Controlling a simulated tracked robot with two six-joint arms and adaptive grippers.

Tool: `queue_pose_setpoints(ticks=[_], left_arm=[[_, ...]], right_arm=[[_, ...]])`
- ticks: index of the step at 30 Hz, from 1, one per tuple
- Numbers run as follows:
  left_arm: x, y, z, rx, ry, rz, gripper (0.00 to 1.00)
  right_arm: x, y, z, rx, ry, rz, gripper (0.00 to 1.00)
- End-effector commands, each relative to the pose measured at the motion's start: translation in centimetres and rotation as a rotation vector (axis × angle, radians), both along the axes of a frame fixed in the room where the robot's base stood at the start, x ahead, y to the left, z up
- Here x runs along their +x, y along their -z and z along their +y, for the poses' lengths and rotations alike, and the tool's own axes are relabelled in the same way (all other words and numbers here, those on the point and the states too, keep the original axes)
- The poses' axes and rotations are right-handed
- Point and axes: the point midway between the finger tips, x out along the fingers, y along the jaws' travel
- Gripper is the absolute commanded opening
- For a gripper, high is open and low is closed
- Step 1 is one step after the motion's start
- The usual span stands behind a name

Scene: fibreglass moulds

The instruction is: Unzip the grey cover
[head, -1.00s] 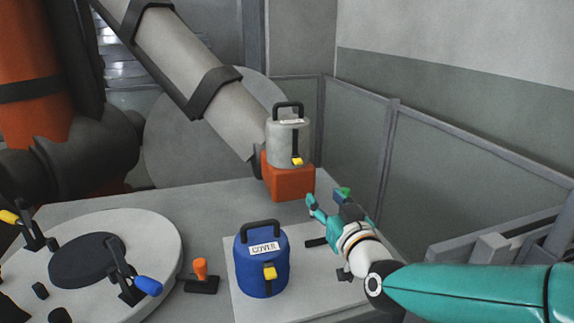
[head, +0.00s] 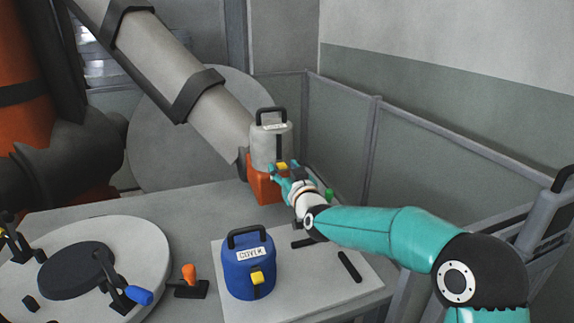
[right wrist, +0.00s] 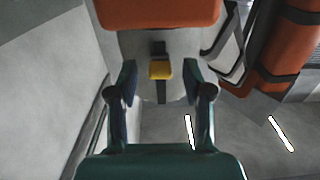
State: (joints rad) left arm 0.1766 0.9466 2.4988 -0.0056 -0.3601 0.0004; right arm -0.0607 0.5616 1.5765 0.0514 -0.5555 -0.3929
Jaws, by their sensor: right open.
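The grey cover (head: 265,147) has a black handle, a white label and a dark zip strip down its front. It stands upright on an orange block (head: 265,188) at the back of the table. A yellow zip pull (head: 281,166) sits low on the strip. My right gripper (head: 283,172) is in front of the pull. In the right wrist view the open fingers (right wrist: 160,78) stand either side of the yellow pull (right wrist: 160,69), with gaps on both sides. That view shows the orange block above the grey cover, so it looks inverted. My left gripper is out of view.
A blue cover (head: 248,275) with its own yellow pull stands on a pale mat (head: 320,288). A round mould with clamps (head: 140,255) and an orange-handled clamp (head: 190,278) are to the left. A fence (head: 430,160) runs behind the right arm.

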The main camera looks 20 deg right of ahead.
Motion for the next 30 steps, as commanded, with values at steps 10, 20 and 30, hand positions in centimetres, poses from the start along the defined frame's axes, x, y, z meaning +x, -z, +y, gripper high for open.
queue_pose_setpoints(ticks=[10, 20, 30], left_arm=[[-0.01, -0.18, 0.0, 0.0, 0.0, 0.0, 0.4], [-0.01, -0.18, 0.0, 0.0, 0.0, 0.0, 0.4], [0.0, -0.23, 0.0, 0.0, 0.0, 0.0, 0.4]], right_arm=[[0.78, 0.04, 0.06, 0.0, 0.0, 0.0, 0.5], [0.75, 0.02, 0.08, 0.0, -0.001, 0.0, 0.07], [0.74, -0.1, 0.07, 0.0, 0.0, -0.001, 0.0]])
